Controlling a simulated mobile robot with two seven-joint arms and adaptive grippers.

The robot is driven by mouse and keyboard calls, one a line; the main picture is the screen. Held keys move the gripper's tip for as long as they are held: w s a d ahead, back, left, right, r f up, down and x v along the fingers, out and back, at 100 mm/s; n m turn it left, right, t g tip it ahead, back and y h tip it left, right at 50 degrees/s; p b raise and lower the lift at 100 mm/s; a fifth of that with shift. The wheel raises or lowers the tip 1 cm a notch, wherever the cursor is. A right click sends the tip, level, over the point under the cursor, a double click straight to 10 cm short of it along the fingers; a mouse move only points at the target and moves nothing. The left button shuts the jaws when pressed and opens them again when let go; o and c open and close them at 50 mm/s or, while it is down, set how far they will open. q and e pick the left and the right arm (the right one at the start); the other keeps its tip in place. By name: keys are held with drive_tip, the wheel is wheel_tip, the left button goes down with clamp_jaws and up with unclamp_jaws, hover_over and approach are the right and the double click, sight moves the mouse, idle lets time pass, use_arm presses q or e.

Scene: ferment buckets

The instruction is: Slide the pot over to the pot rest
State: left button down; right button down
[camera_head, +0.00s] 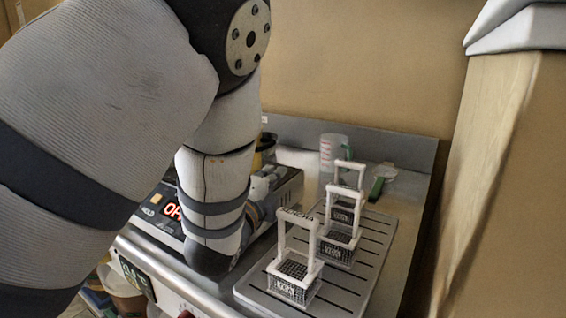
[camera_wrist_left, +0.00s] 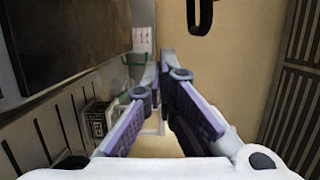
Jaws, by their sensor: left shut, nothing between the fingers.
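No pot shows clearly. A dark vessel with a yellow part (camera_head: 267,146) peeks out behind my left arm in the head view, mostly hidden; I cannot tell whether it is the pot. I cannot make out a pot rest for certain. The grey slotted tray (camera_head: 352,290) lies on the counter to the right of my arm. My left gripper (camera_wrist_left: 166,66) is shut and empty in the left wrist view, its purple-sided fingers pointing away from the camera. In the head view my arm hides most of it. My right gripper does not show.
Several white wire baskets with upright handles (camera_head: 294,279) stand on the slotted tray. A measuring jug (camera_head: 327,151) and a green-handled thing (camera_head: 377,188) stand behind. A panel with red digits (camera_head: 172,211) is left of my arm. A black loop (camera_wrist_left: 199,16) shows in the wrist view.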

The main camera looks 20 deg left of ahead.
use_arm(q)
drive_tip(key=w+a, duration=0.3)
drive_tip(key=w, duration=0.2)
drive_tip(key=shift+a, duration=0.75)
